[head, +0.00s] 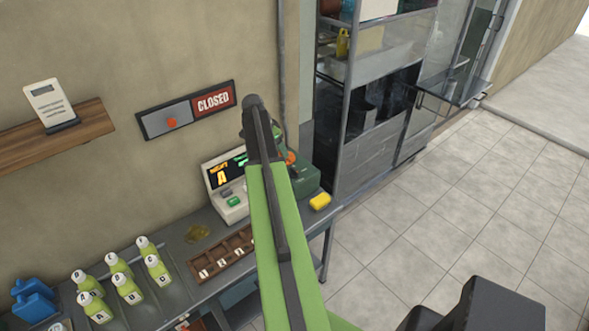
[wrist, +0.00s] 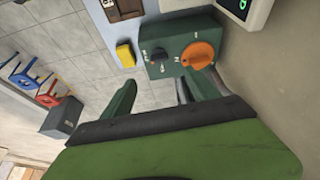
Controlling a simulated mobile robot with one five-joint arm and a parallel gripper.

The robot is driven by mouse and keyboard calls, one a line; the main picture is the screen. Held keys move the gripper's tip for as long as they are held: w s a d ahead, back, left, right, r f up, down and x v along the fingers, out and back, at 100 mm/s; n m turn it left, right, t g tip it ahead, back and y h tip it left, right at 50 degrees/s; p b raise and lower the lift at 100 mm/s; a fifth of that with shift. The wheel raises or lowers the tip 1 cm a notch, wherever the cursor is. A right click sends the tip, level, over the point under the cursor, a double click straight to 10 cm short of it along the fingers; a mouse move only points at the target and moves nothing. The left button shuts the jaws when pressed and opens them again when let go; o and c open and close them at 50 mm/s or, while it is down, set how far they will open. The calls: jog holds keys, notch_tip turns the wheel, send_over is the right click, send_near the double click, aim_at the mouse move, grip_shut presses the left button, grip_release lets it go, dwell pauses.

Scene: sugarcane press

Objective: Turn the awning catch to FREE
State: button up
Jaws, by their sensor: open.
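No part is readably marked as the awning catch or FREE. A green box (wrist: 170,47) with a large orange knob (wrist: 198,55) and a small black knob (wrist: 159,55) shows in the wrist view; the tiny marks by the knobs are unreadable. In the head view the same green box (head: 308,180) stands at the right end of the counter, partly hidden behind my arm. My gripper (wrist: 160,92) is open and empty in the wrist view, its fingers apart and just short of the box. In the head view its fingers cannot be made out.
A display unit (head: 228,186) stands left of the box, and a yellow block (head: 320,201) lies right of it. A CLOSED sign (head: 213,102) is on the wall. Several bottles (head: 127,288) stand on the counter. Metal shelving (head: 348,100) rises behind; tiled floor is clear at right.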

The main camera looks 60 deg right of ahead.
jog(key=d, duration=0.1)
jog(key=b, duration=1.6)
send_near(294, 170)
jog(key=x, duration=0.9)
jog(key=shift+f, duration=0.2)
jog(key=shift+r, duration=0.1)
jog(key=shift+c, duration=0.3)
